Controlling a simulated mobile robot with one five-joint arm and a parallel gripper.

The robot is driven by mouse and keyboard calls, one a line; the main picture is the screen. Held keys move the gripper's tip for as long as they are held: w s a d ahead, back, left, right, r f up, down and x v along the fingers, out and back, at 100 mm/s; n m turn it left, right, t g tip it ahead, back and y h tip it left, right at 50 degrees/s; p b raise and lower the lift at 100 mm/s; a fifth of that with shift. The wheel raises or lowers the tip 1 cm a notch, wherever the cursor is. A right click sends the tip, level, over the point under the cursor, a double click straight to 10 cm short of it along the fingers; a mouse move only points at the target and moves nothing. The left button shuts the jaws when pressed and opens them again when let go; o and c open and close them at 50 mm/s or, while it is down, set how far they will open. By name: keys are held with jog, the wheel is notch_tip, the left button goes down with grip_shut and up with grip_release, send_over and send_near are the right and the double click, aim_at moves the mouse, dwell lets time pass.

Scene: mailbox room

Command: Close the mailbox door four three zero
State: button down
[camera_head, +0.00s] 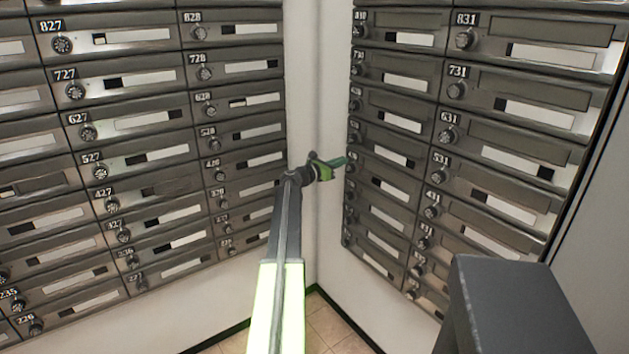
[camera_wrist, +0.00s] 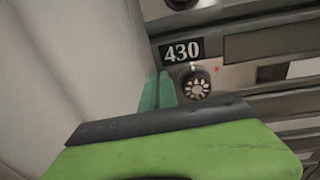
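The mailbox door 430 shows in the wrist view with its black number label (camera_wrist: 182,51), a round dial knob (camera_wrist: 196,85) and a dark slot panel (camera_wrist: 272,42). In the head view, door 430 (camera_head: 385,187) is in the left column of the right-hand mailbox bank, and it looks about flush with its neighbours. My gripper (camera_head: 341,162) is at the left edge of that column. In the wrist view its teal fingers (camera_wrist: 158,88) are together and empty, just left of the dial. Whether they touch the door is unclear.
Another mailbox bank (camera_head: 150,130) fills the left wall. A pale corner wall (camera_head: 312,90) separates the two banks. A dark grey box-like block (camera_head: 515,305) stands at the lower right. Tiled floor (camera_head: 325,325) shows below the corner.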

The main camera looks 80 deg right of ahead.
jog(key=shift+s+d+r, duration=0.15)
jog(key=shift+s+d, duration=0.05)
jog(key=shift+s, duration=0.3)
jog(key=w+d+v, duration=0.1)
jog(key=v, duration=1.4)
jog(key=shift+w, duration=0.25)
jog(key=shift+d, duration=0.1)
